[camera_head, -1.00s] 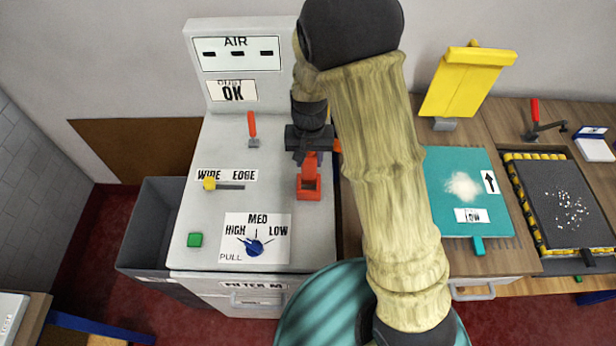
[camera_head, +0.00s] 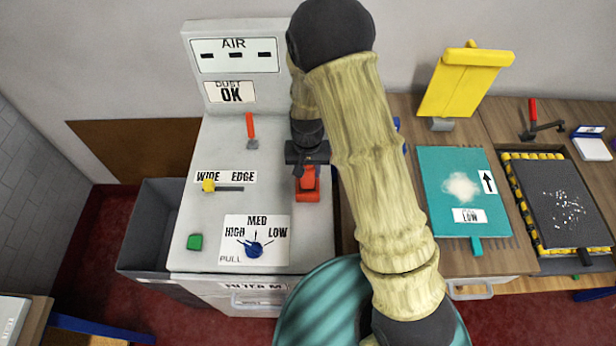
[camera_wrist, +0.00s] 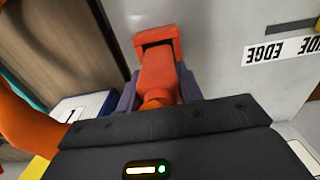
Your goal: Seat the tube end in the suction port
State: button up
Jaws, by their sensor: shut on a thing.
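My gripper (camera_head: 307,158) is over the right part of the grey cabinet, at the far side of the red suction port (camera_head: 307,196). In the wrist view its two purple fingers (camera_wrist: 158,88) are shut on the orange-red tube end (camera_wrist: 157,70). The port's square red frame (camera_wrist: 170,33) shows just ahead, with a dark opening. The tube end overlaps the frame's near edge in this view; I cannot tell how far it is inside. More orange tube (camera_wrist: 22,118) curves at the left of the wrist view.
The grey cabinet top (camera_head: 215,150) carries a red-handled lever (camera_head: 250,128), a yellow slider (camera_head: 208,186), a green button (camera_head: 194,242) and a blue dial (camera_head: 254,250). A teal mat (camera_head: 445,165) and a dark tray (camera_head: 535,180) lie right of my arm.

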aim_at(308, 179)
jog(key=shift+f+p, duration=0.45)
jog(key=shift+f, duration=1.65)
jog(key=shift+f, duration=0.1)
jog(key=o, duration=1.1)
jog(key=shift+c, duration=0.2)
notch_tip(308, 179, up, 12)
jog(key=b, duration=0.2)
jog(key=shift+b, duration=0.3)
